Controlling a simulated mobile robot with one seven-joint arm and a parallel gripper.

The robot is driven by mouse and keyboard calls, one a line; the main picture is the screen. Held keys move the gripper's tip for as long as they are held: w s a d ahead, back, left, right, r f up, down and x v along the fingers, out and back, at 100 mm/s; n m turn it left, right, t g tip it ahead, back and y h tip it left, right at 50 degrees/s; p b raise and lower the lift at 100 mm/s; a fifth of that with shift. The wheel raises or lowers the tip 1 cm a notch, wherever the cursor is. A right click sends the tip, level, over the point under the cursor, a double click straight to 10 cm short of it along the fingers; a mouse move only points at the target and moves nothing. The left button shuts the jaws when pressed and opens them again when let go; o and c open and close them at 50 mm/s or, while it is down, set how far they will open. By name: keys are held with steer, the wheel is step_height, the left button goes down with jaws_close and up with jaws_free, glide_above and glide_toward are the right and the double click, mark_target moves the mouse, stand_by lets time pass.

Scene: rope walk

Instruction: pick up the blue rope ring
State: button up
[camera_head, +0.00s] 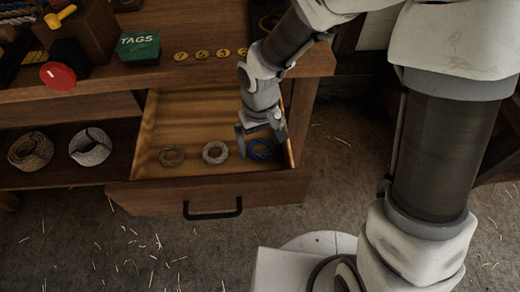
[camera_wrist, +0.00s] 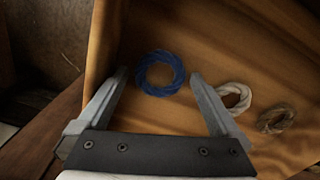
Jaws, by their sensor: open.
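The blue rope ring (camera_head: 261,149) lies flat on the floor of the open wooden drawer (camera_head: 215,190), near its right side. In the wrist view the blue rope ring (camera_wrist: 160,73) shows whole, just ahead of the fingertips and centred between them. My gripper (camera_wrist: 158,82) is open and empty, with a finger on each side of the view. In the head view my gripper (camera_head: 262,143) hangs over the right part of the drawer and partly covers the blue ring. I cannot tell the exact height of the fingertips above it.
A white rope ring (camera_head: 215,152) and a brown rope ring (camera_head: 172,156) lie to the left in the same drawer. The drawer's side wall (camera_head: 289,152) stands close on the right. Rope coils (camera_head: 90,146) sit on a shelf. A green TAGS box (camera_head: 138,47) stands on the bench.

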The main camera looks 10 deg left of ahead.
steer(key=shift+r, duration=0.1)
steer(key=c, duration=1.1)
steer(key=shift+r, duration=0.1)
step_height(320, 180, up, 10)
steer(key=p, duration=0.4)
steer(key=shift+r, duration=0.1)
